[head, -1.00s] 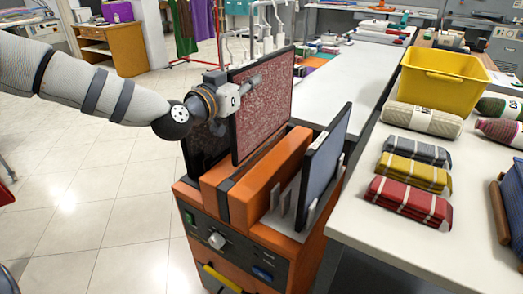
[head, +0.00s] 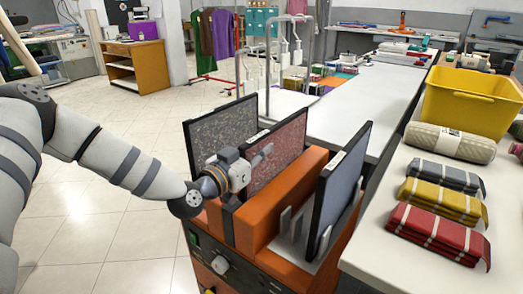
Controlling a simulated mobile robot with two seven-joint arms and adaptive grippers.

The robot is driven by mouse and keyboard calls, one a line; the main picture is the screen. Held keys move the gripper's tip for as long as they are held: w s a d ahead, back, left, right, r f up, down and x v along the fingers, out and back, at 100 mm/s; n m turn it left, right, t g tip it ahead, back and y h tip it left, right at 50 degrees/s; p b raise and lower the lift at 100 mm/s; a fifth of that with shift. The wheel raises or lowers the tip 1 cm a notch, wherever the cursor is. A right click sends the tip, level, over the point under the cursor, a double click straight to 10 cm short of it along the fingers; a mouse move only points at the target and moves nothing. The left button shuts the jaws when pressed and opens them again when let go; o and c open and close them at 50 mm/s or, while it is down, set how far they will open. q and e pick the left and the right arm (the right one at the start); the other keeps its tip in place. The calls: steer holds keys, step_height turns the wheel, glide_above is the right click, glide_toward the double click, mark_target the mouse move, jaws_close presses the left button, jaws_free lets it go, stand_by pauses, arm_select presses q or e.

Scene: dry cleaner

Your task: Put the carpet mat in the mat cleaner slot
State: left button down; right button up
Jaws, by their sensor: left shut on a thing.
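The orange mat cleaner (head: 265,213) stands at centre, its top split into upright slots. My left gripper (head: 256,162) comes in from the left and is shut on the near edge of a red speckled carpet mat (head: 287,147) in a dark frame. The mat is upright, and its lower part is hidden behind the cleaner's orange block, so I cannot tell how deep it sits. A grey speckled mat (head: 219,138) stands upright just behind and left of it. A blue-grey mat (head: 343,185) leans upright in the rack at the cleaner's right. My right gripper is out of view.
A white counter (head: 372,262) runs along the right with folded striped cloths (head: 438,232), a rolled towel (head: 449,143) and a yellow bin (head: 471,107). A long white table (head: 365,98) extends behind. The tiled floor (head: 112,242) at left is open.

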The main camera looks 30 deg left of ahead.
arm_select(q)
steer(key=shift+f, duration=0.6)
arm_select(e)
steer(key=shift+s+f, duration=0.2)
arm_select(q)
steer(key=c, duration=1.6)
jaws_free()
steer(key=shift+s+f, duration=0.1)
steer(key=shift+f, duration=0.05)
steer(key=s+r, duration=0.1)
steer(key=s+r+p, duration=0.1)
steer(key=s, duration=0.1)
steer(key=shift+a, duration=0.1)
steer(key=p, duration=0.2)
glide_toward(252, 153)
steer(key=shift+w+a+f, duration=0.15)
steer(key=shift+w+f, duration=0.2)
steer(key=shift+w, duration=0.2)
steer(key=shift+w+a+f, duration=0.15)
steer(key=shift+w+f, duration=0.2)
steer(key=shift+w, duration=0.25)
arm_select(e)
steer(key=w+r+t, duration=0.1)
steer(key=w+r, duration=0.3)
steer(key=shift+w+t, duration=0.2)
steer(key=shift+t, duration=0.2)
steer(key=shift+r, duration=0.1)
